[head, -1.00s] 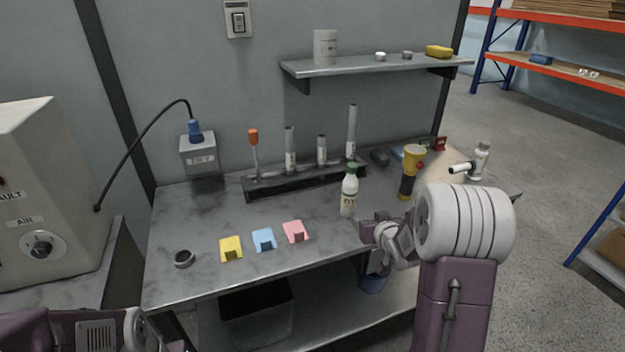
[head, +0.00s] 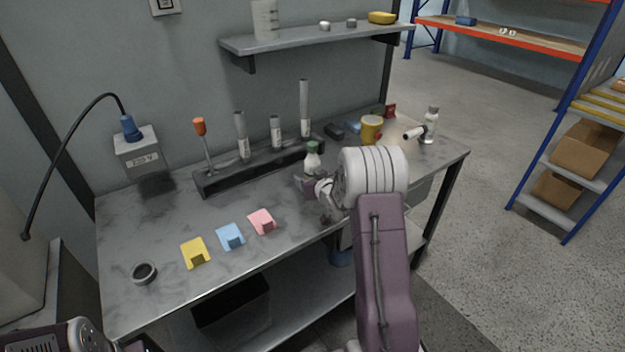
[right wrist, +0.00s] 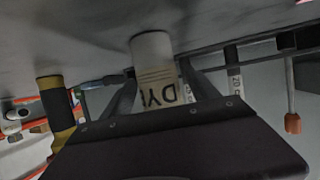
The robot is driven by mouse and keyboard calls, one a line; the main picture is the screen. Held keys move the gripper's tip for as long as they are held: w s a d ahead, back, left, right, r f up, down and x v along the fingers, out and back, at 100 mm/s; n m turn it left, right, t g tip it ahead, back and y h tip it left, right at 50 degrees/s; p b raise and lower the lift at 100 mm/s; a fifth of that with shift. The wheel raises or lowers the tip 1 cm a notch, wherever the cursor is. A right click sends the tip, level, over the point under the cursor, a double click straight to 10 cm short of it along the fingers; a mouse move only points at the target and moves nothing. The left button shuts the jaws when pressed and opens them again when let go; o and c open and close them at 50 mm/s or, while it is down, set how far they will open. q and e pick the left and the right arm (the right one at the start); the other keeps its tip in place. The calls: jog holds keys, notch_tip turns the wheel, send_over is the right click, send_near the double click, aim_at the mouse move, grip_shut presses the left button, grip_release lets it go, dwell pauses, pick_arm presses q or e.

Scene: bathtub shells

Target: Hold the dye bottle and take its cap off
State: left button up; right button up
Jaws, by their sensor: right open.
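The dye bottle (head: 312,163) is white with a green cap (head: 311,147) and stands upright on the bench in front of the tool rack. Its lower part is hidden behind my right gripper (head: 312,184) in the head view. In the right wrist view the bottle (right wrist: 153,72) shows upside down with its label, between the two fingers of my right gripper (right wrist: 160,98). The fingers are open, one on each side of it; I cannot tell whether either touches. The cap is out of sight there. Of my left side only part of the arm shows at the bottom left; its jaws are out of view.
A rack (head: 260,168) with several upright tools stands behind the bottle. A yellow flashlight (head: 371,129) and a white dispenser (head: 430,126) are to its right. Yellow, blue and pink (head: 262,221) pieces and a dark ring (head: 144,273) lie front left. The bench between is clear.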

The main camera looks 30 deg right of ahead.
aim_at(310, 165)
jog(key=shift+x, duration=1.2)
jog(key=shift+s, duration=0.15)
jog(key=c, duration=0.4)
grip_shut()
notch_tip(310, 165, up, 4)
jog(key=shift+r+p, duration=0.15)
jog(key=shift+p, duration=0.25)
jog(key=s+d+r+p, duration=0.3)
jog(key=s+d+r, duration=0.2)
jog(key=d, duration=0.5)
jog(key=shift+s+d+r+p, duration=0.15)
jog(key=shift+s+r+p, duration=0.2)
jog(key=shift+r, duration=0.55)
jog(key=c, duration=0.7)
grip_release()
grip_shut()
